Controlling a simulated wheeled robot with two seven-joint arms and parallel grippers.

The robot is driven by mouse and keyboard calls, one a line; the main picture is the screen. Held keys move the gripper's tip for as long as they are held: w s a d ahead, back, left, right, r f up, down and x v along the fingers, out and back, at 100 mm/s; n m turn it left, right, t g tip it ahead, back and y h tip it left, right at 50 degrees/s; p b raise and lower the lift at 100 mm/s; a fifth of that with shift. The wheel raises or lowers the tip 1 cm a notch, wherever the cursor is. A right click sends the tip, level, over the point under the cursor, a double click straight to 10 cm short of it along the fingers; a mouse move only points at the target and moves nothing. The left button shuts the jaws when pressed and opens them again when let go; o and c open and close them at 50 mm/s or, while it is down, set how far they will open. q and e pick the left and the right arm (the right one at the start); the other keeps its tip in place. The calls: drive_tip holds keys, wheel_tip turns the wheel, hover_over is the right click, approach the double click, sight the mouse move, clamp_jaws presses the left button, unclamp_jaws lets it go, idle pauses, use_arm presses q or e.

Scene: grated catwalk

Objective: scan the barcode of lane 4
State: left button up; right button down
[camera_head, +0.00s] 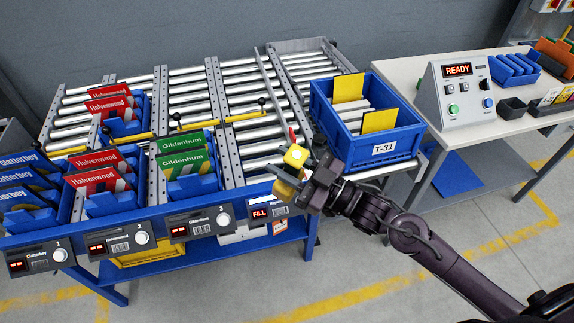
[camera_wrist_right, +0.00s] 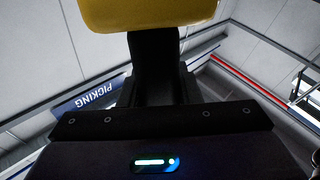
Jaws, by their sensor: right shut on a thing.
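My right gripper (camera_head: 312,182) is shut on a yellow handheld device, which looks like a scanner (camera_head: 294,158). It is in front of the right end of the lane rack. The scanner's yellow body also fills the top of the right wrist view (camera_wrist_right: 150,12). Lane 4's front display (camera_head: 262,212) reads FILL in red, with a small panel at its right, just below the scanner. A white and orange label (camera_head: 280,226) hangs under it; I cannot make out a barcode. The rollers of lane 4 (camera_head: 250,115) look bare. My left gripper is not in view.
Lanes 1 to 3 hold blue bins with blue, red and green cards (camera_head: 184,153). A blue tote (camera_head: 358,150) marked T-31 stands right of lane 4, close to my gripper. A table with a READY console (camera_head: 455,95) is at the right. The floor in front is clear.

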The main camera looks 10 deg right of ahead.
sight(288, 192)
drive_tip(key=f+b, duration=0.2)
drive_tip(key=w+f+b, duration=0.1)
drive_tip(key=f+b, duration=0.1)
drive_tip(key=f, duration=0.1)
drive_tip(key=w+f+b, duration=0.1)
drive_tip(key=f+b, duration=0.1)
drive_tip(key=shift+w+f+b, duration=0.15)
drive_tip(key=shift+w+b, duration=0.05)
drive_tip(key=shift+b, duration=0.2)
drive_tip(key=shift+w+f+b, duration=0.25)
drive_tip(key=shift+f+b, duration=0.3)
drive_tip(key=shift+b, duration=0.05)
drive_tip(key=shift+w+f+b, duration=0.25)
drive_tip(key=shift+f+b, duration=0.3)
idle(0.7)
drive_tip(key=s+r+p, duration=0.2)
drive_tip(key=p, duration=0.1)
drive_tip(key=s+r+p, duration=0.3)
drive_tip(key=p, duration=0.1)
drive_tip(key=shift+s+r, duration=0.15)
drive_tip(key=shift+r, duration=0.15)
drive_tip(key=shift+s+r+p, duration=0.1)
drive_tip(key=shift+s+p, duration=0.05)
drive_tip(key=shift+p, duration=0.2)
drive_tip(key=shift+s, duration=0.1)
